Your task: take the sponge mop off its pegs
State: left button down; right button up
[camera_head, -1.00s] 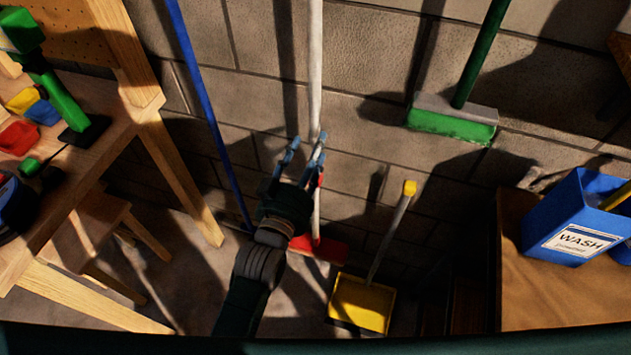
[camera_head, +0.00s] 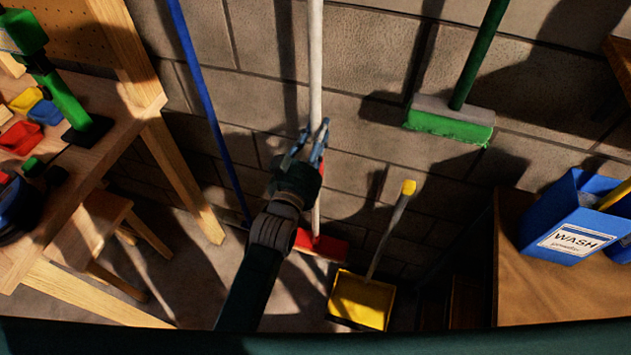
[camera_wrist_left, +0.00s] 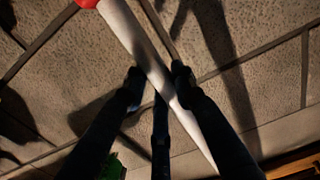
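A tool with a white pole (camera_head: 315,75) and a flat red head (camera_head: 322,244) stands upright along the block wall; I take it for the sponge mop. Its head is low, near the floor. Its pegs are not visible. My left gripper (camera_head: 313,134) is at the pole, above the head, with its fingers spread apart. In the left wrist view the pole (camera_wrist_left: 135,35) runs slantwise between the fingertips (camera_wrist_left: 156,80), and a red part shows at the top left. I cannot tell whether the fingers touch the pole. My right gripper is out of view.
A blue pole (camera_head: 205,95) stands left of the white one. A yellow dustpan (camera_head: 361,301) is low to the right. A green brush head (camera_head: 450,125) hangs on the wall. A workbench (camera_head: 105,150) is at left; a blue WASH box (camera_head: 560,220) stands on a wooden surface at right.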

aim_at(317, 114)
pick_arm(q)
jog(key=shift+r, duration=0.1)
jog(key=shift+r, duration=0.1)
dwell(0.3)
notch_tip(317, 114, up, 7)
jog(key=shift+s+b, duration=0.15)
jog(key=shift+b, duration=0.25)
jog(key=shift+s+a, duration=0.25)
jog(key=shift+s, duration=0.4)
jog(key=b+v, duration=0.3)
jog(key=v, duration=1.5)
jog(key=shift+s, duration=0.15)
